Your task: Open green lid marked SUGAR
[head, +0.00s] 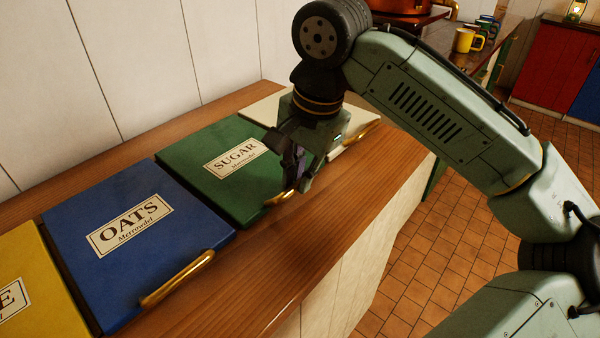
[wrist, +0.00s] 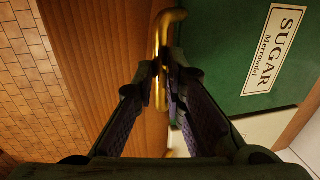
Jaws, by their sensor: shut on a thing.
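The green lid (head: 196,165) marked SUGAR lies in the wooden counter between the blue lid and a cream lid, and looks flat and closed. It also shows in the wrist view (wrist: 222,60), with its label at the upper right. Its brass handle (head: 278,199) runs along the front edge. My gripper (head: 296,193) is over that front edge, pointing down. In the wrist view my gripper (wrist: 162,85) is shut on the brass handle (wrist: 163,32), with the bar between its fingertips. The fingers hide part of the handle.
The blue OATS lid (head: 95,255) with its brass handle lies to the left, and a yellow lid (head: 30,290) beyond it. A cream lid (head: 262,110) lies to the right. A white wall (head: 120,60) stands behind the counter. Tiled floor (head: 430,260) is open in front.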

